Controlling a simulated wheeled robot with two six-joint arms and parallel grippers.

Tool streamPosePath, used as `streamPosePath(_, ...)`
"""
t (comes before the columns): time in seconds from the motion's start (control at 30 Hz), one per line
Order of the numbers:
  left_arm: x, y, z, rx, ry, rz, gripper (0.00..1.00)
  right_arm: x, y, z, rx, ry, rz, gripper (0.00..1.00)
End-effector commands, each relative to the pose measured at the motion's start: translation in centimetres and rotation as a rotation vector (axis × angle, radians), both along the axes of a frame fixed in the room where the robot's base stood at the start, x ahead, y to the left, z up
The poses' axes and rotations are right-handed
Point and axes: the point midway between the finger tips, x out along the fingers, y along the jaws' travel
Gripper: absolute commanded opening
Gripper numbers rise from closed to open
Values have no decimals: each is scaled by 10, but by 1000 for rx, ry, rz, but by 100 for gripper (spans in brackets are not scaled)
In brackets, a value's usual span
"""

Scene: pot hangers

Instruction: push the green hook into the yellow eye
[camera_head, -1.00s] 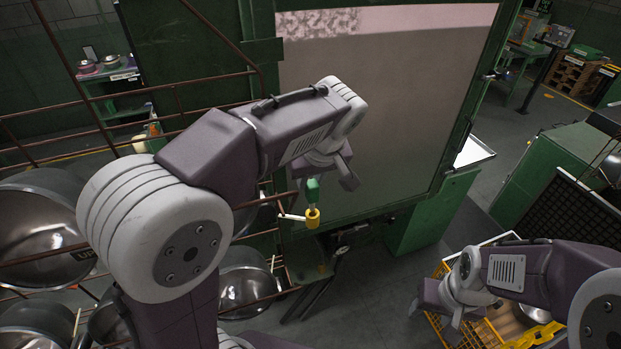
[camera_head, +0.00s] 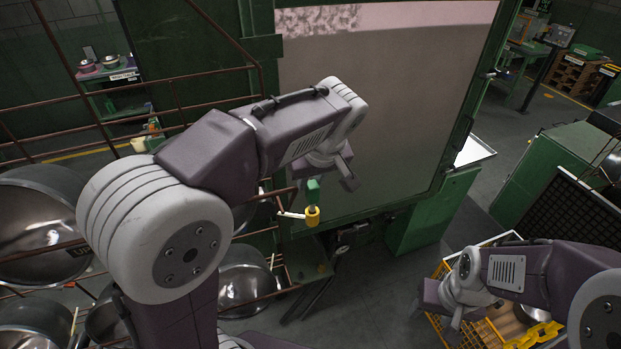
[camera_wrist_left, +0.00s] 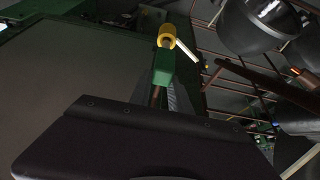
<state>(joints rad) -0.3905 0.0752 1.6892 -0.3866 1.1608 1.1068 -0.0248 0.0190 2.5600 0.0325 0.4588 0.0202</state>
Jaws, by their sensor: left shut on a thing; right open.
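The green hook (camera_head: 313,190) shows just below my left gripper (camera_head: 322,178) in the head view. My left gripper is shut on it, with the jaws partly hidden by the wrist. In the left wrist view the green hook (camera_wrist_left: 163,66) points away from my gripper toward the yellow eye. The yellow eye (camera_head: 313,216) sits right below the hook's end on a pale rod. The yellow eye (camera_wrist_left: 167,36) also shows in the left wrist view, beyond the hook's tip. I cannot tell whether the tip is inside the ring. My right gripper (camera_head: 436,306) is open and empty at the lower right.
A brown metal rack (camera_head: 130,123) with several steel pots (camera_head: 40,222) stands at the left. A large framed grey panel (camera_head: 390,110) is behind my left gripper. A yellow crate (camera_head: 500,330) lies below my right arm.

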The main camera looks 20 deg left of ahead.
Motion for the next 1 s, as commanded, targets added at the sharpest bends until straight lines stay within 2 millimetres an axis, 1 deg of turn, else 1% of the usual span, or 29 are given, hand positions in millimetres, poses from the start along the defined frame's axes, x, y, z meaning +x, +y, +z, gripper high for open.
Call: streamPosePath(1.0, 0, 0, -27, 0, 0, 0, 0, 0, 0, -25, 0, 0, 0, 54)
